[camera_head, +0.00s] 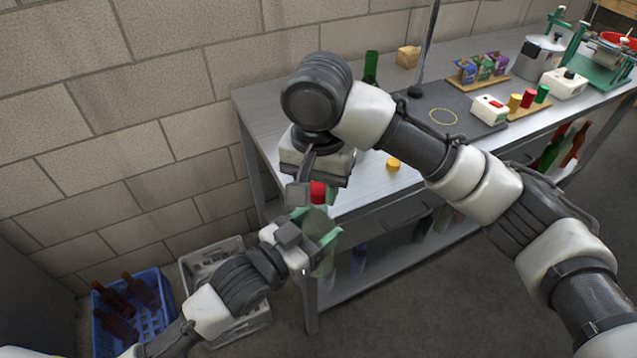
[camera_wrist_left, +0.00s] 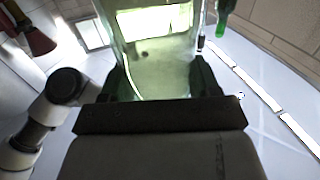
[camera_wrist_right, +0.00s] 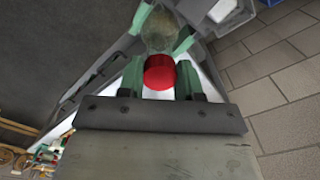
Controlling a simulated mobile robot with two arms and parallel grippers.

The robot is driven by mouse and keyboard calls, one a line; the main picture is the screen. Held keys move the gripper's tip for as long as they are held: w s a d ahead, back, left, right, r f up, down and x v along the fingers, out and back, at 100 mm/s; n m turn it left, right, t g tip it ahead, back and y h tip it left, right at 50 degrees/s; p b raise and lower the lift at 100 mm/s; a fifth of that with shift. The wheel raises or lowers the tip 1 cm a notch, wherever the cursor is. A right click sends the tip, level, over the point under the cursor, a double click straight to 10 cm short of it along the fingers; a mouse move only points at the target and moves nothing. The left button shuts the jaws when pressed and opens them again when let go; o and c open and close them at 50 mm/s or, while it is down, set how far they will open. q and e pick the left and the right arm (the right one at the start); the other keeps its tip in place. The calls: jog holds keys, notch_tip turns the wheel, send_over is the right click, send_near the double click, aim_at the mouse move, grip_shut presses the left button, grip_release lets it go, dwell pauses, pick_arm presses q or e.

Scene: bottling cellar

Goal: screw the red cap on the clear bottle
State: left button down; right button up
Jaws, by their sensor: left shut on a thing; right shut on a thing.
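The clear bottle (camera_head: 317,222) is held by my left gripper (camera_head: 316,236) in front of the bench's near left corner. Its glass fills the top middle of the left wrist view (camera_wrist_left: 155,50), between the two fingers. The red cap (camera_head: 318,192) is between the fingers of my right gripper (camera_head: 313,188), just above the bottle. In the right wrist view the red cap (camera_wrist_right: 159,72) sits between the green fingertips, with the bottle (camera_wrist_right: 160,32) right beyond it. I cannot tell whether cap and bottle touch.
A yellow cap (camera_head: 393,164) lies on the metal bench (camera_head: 365,190). A green bottle (camera_head: 371,68) stands at its back. A wooden rack of coloured caps (camera_head: 527,106) is farther right. A blue crate (camera_head: 98,325) with brown bottles and a grey crate (camera_head: 190,270) are on the floor.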

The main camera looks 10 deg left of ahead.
jog(key=o, duration=1)
jog(key=shift+r, duration=2.3)
jog(key=shift+c, duration=0.2)
